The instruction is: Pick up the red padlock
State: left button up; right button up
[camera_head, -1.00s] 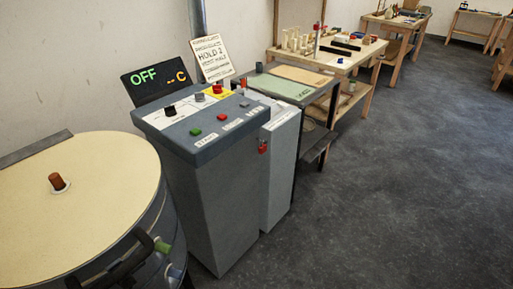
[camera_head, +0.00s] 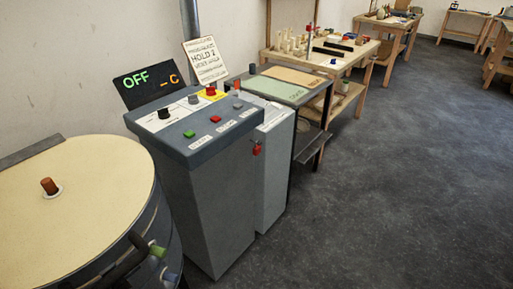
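The red padlock (camera_head: 257,150) is small and hangs at the upper right edge of the grey control cabinet (camera_head: 205,205), just below its sloped panel. How it is fastened there is too small to tell. Neither of my grippers shows in the head view.
A round drum with a cream lid (camera_head: 75,225) stands at the left, with a brown knob (camera_head: 49,186) on top. Beside the cabinet is a dark bench (camera_head: 318,100), and wooden workbenches (camera_head: 370,48) stand behind. The dark grey floor (camera_head: 390,190) at the right is clear.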

aim_at(256, 150)
jog(key=i+l, duration=0.6)
jog(key=i, duration=0.2)
jog(key=i+l+u, duration=0.1)
jog(key=u, duration=0.25)
jog(key=i+l+u, duration=0.15)
jog(key=u, duration=0.2)
jog(key=l+u, duration=0.15)
jog(key=u, duration=0.2)
jog(key=i, duration=0.05)
